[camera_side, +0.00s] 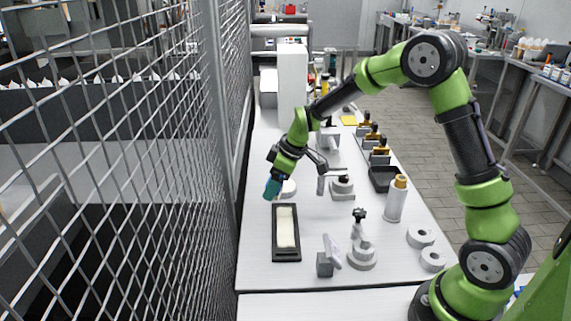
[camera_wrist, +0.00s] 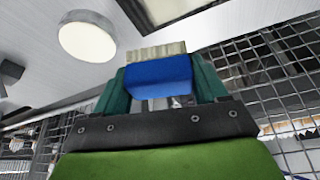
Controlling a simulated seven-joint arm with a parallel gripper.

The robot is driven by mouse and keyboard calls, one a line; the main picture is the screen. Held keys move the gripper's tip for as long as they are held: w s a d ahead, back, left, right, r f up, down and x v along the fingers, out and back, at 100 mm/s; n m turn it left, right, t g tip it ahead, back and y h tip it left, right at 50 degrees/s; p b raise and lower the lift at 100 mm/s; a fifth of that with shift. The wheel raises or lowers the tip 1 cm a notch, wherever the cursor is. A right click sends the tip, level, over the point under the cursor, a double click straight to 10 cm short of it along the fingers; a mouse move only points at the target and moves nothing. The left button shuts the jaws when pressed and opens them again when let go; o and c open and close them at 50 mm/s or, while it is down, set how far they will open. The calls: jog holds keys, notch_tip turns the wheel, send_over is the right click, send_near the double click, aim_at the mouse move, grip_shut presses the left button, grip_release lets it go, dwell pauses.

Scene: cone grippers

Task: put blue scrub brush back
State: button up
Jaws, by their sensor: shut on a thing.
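The blue scrub brush (camera_wrist: 160,80) sits between the teal fingers of my gripper (camera_side: 271,190) in the wrist view, with its pale bristles facing away from the palm. My gripper is shut on the brush's blue body. In the side view the gripper is at the left side of the white table, near the fence, and the brush is hard to tell from the fingers. A black tray (camera_side: 275,245) with a cream inside lies on the table, nearer the camera than the gripper.
A white round disc (camera_side: 289,188) lies just right of the gripper; it also shows in the wrist view (camera_wrist: 87,40). A wire fence (camera_side: 215,150) runs along the table's left edge. Grey fixtures (camera_side: 361,256) and a white bottle (camera_side: 396,203) stand to the right.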

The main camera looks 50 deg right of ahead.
jog(key=w+d+m, duration=0.1)
jog(key=w+d, duration=0.2)
jog(key=w+d+m, duration=0.1)
jog(key=w+d, duration=0.2)
jog(key=d, duration=0.1)
jog(key=w+d+m+h, duration=0.1)
jog(key=w+d, duration=0.2)
jog(key=w, duration=0.1)
jog(key=shift+d+f+m, duration=0.3)
jog(key=shift+d, duration=0.05)
jog(key=w+d+r+m+h, duration=0.1)
jog(key=w+d+r+m, duration=0.1)
jog(key=w+d+r, duration=0.15)
jog(key=shift+t, duration=0.3)
jog(key=f, duration=0.9)
jog(key=shift+w+a+f, duration=0.2)
jog(key=shift+w+f, duration=0.05)
jog(key=shift+f, duration=0.1)
jog(key=o, duration=1.2)
